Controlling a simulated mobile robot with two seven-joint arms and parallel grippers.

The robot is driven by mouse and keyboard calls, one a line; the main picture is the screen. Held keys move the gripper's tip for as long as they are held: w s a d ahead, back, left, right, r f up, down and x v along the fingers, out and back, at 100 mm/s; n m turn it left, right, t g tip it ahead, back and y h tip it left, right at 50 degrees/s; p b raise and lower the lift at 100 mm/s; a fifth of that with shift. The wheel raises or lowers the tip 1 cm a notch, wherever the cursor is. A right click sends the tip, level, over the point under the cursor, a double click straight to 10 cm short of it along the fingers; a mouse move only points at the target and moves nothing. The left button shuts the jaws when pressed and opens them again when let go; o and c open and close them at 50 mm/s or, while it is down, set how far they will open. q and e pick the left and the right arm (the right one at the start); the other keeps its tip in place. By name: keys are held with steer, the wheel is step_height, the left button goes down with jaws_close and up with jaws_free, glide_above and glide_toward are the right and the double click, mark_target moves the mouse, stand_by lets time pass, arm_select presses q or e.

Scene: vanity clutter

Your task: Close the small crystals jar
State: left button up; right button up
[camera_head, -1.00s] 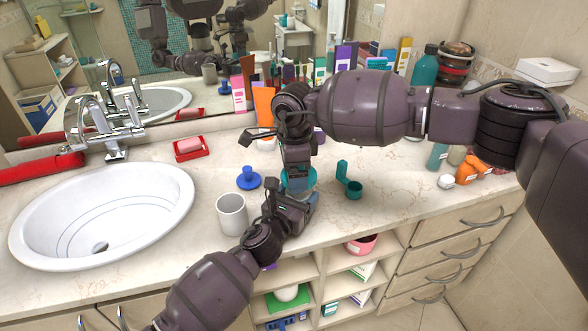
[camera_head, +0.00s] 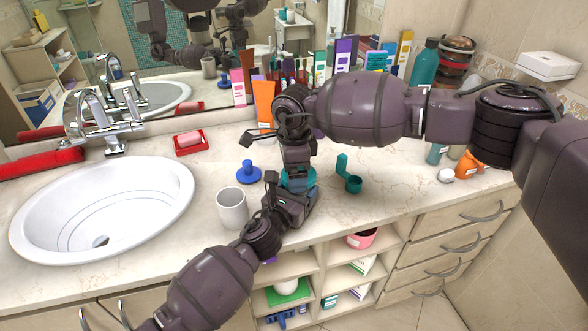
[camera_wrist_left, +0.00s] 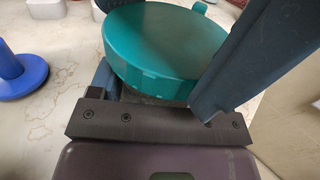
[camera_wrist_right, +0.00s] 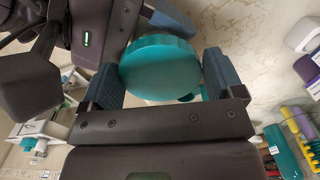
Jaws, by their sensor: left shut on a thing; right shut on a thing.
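The small crystals jar's round teal lid (camera_head: 298,180) is between the two arms at the counter's front; it also shows in the left wrist view (camera_wrist_left: 165,45) and the right wrist view (camera_wrist_right: 160,68). My right gripper (camera_head: 298,172) reaches down from above, its fingers on both sides of the lid. My left gripper (camera_head: 294,196) comes from the front, low at the lid, shut on the jar. The jar's body is almost wholly hidden under the lid and behind the fingers. I cannot tell whether the lid is seated on it.
A grey-white cup (camera_head: 232,208) stands close to the left of my left gripper. A blue knobbed object (camera_head: 249,173) is behind it. Tubes and boxes line the mirror; the sink (camera_head: 100,205) is left.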

steer(key=shift+f, duration=0.55)
steer(key=shift+s+d+f, duration=0.1)
steer(key=shift+f, duration=0.2)
steer(key=shift+c, duration=0.4)
steer(key=shift+f, duration=0.15)
steer(key=shift+d+r, duration=0.1)
steer(key=shift+r, duration=0.45)
stand_by(0.7)
steer(key=shift+f, duration=0.6)
stand_by(0.8)
stand_by(0.4)
steer(key=shift+a+r, duration=0.2)
steer(key=shift+s+a+r, duration=0.15)
steer(key=shift+r, duration=0.15)
stand_by(0.9)
